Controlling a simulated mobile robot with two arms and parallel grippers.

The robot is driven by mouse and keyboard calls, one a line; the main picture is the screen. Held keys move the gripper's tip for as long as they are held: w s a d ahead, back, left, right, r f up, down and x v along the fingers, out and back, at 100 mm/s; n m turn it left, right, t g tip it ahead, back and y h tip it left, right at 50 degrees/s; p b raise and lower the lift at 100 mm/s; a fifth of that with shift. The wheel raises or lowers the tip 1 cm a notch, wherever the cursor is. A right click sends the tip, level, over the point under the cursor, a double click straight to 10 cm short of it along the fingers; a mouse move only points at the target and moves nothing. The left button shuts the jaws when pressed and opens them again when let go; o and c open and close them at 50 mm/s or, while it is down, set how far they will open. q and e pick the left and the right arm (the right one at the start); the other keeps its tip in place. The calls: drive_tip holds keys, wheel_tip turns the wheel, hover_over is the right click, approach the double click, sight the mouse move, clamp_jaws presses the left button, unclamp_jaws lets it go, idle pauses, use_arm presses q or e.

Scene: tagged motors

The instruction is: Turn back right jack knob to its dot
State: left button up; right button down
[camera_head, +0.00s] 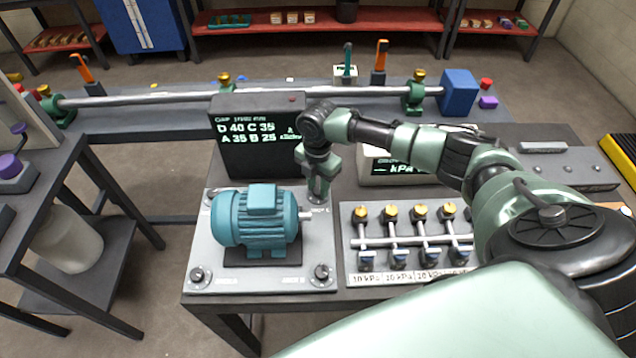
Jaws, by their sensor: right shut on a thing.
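A blue-green motor (262,220) sits on a light grey base plate (240,282) on the workbench. Black jack knobs stand at the plate's corners: front left (199,276), front right (321,273) and back left (211,197). My right gripper (317,198) points down at the plate's back right corner and is shut there. The back right knob and its dot are hidden behind the gripper, so its angle cannot be read. A dark display (262,160) behind the motor reads D 40, C 35, A 35, B 25. My left gripper is not in view.
A manifold panel (390,278) with several yellow-topped valves and kPa labels stands right of the motor plate. A second kPa display (385,172) is partly behind my right arm. A long shaft (300,92) runs along the bench behind.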

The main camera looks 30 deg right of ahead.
sight(318, 190)
drive_tip(key=n, duration=0.4)
drive_tip(key=shift+w+r+n, duration=0.1)
drive_tip(key=shift+n, duration=0.2)
drive_tip(key=n, duration=0.5)
drive_tip(key=shift+n, duration=0.3)
drive_tip(key=c, duration=1.1)
unclamp_jaws()
wheel_tip(318, 190, up, 8)
drive_tip(key=shift+f+b, duration=0.15)
drive_tip(key=shift+b, duration=0.75)
